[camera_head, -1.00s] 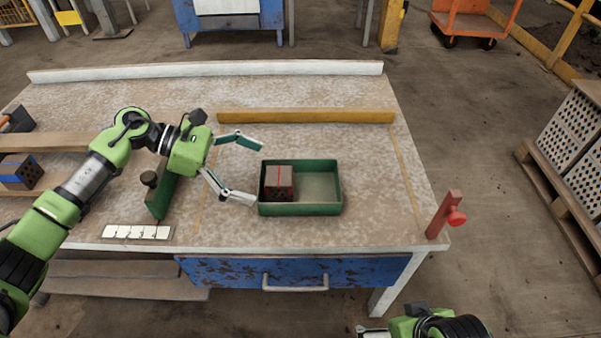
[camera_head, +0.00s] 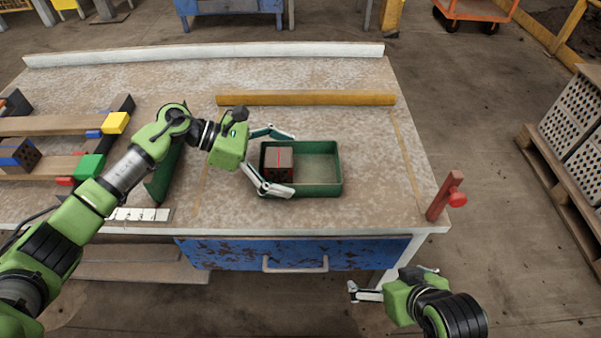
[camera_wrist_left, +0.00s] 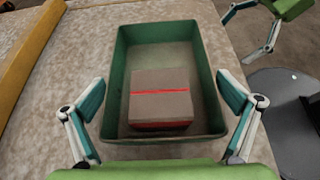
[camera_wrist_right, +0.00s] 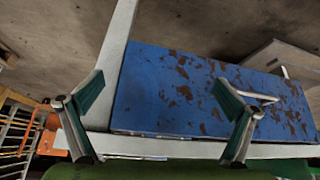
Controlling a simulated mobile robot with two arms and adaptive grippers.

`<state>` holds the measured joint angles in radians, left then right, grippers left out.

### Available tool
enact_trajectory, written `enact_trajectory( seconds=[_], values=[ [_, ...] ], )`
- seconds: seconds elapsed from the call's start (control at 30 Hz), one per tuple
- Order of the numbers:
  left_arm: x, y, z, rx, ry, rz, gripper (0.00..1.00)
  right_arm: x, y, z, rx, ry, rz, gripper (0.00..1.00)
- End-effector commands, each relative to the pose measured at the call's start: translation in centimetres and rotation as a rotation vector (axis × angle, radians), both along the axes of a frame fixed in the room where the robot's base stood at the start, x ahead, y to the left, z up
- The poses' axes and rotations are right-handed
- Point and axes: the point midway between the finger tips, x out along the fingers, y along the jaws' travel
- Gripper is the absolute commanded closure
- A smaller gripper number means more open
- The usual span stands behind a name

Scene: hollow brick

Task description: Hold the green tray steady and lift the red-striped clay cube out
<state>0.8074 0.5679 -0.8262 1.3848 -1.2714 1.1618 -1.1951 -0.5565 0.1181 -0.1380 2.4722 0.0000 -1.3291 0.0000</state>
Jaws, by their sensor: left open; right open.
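The green tray (camera_head: 322,190) sits on the workbench near its front edge. The clay cube (camera_head: 278,163) with a red stripe lies in the tray's left end; in the left wrist view the cube (camera_wrist_left: 160,98) shows the stripe across its top. My left gripper (camera_head: 290,162) is open at the tray's left end. In the left wrist view its fingers (camera_wrist_left: 160,98) stand on either side of the tray's near end, and the tray wall (camera_wrist_left: 209,70) lies between them. My right gripper (camera_head: 390,283) is open and empty in front of the bench, low at the right.
A yellow strip (camera_head: 305,100) lies behind the tray. A red post with a knob (camera_head: 444,196) stands at the bench's right front corner. Planks with coloured blocks (camera_head: 90,165) fill the left side. The bench right of the tray is clear. A blue drawer (camera_wrist_right: 190,95) shows in the right wrist view.

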Motion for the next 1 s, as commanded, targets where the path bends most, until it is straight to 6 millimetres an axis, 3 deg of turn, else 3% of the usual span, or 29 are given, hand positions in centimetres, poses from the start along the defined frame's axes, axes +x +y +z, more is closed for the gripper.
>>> enact_trajectory(
  seconds=[0.33, 0.77, 0.87, 1.0],
  values=[
    [0.0, -1.2, -0.7, 0.0, 0.0, -0.001, 0.0, 3.4, 1.2, 1.8, 0.034, -0.159, 0.013, 0.0],
    [0.0, -1.4, -0.7, 0.0, -0.001, 0.0, 0.0, 4.1, 1.4, 2.3, 0.041, -0.191, 0.015, 0.0],
    [0.0, -1.4, -0.7, 0.0, -0.001, 0.0, 0.2, 4.0, 1.4, 2.3, 0.041, -0.191, 0.015, 0.0],
    [0.0, -1.4, -0.8, 0.001, 0.0, -0.001, 0.22, 4.0, 1.4, 2.3, 0.041, -0.191, 0.015, 0.0]
  ],
)
